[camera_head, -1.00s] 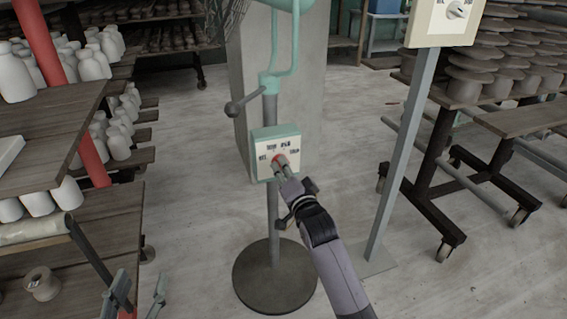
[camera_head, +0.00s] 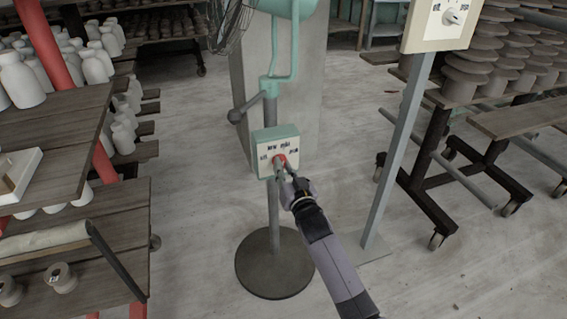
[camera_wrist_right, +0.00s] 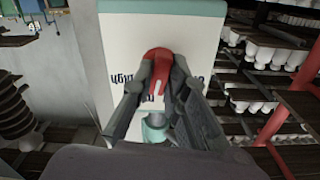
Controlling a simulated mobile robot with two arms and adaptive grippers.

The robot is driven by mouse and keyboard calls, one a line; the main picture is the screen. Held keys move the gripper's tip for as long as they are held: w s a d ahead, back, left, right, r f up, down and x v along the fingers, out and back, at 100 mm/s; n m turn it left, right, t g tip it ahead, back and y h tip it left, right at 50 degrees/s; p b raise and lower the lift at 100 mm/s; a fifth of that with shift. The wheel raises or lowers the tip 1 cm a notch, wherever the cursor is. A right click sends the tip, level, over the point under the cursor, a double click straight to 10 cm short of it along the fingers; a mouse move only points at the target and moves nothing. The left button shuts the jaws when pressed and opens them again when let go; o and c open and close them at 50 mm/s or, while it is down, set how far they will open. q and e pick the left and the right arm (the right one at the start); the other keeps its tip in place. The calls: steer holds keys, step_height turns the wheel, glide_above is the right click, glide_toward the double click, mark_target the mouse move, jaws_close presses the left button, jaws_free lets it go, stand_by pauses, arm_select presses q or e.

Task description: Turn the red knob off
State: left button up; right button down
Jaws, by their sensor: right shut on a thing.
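The red knob (camera_head: 281,160) sits on the cream front of a small control box (camera_head: 266,166) with a green edge, on the fan's stand. Dark labels stand in an arc above the knob. In the right wrist view the red knob (camera_wrist_right: 159,65) lies between my two fingers, with labels partly hidden beside it. My right gripper (camera_head: 282,168) is shut on the knob, its arm reaching up from the lower right. The knob's exact pointing direction is hard to tell behind the fingers. My left gripper does not show in the head view.
The fan stand has a round dark base (camera_head: 274,264). A second cream box (camera_head: 441,24) with a white knob stands on a grey post to the right. Shelves of white bottles (camera_head: 22,80) are at left; wheeled racks of clay pieces (camera_head: 480,75) at right. Floor between is clear.

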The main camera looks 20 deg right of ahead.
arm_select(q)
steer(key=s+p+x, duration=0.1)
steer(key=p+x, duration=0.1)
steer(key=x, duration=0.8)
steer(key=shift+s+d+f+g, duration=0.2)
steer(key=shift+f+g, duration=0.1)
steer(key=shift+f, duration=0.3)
arm_select(e)
steer(key=shift+n, duration=7.8)
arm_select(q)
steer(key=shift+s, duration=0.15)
arm_select(e)
steer(key=c, duration=1.6)
jaws_free()
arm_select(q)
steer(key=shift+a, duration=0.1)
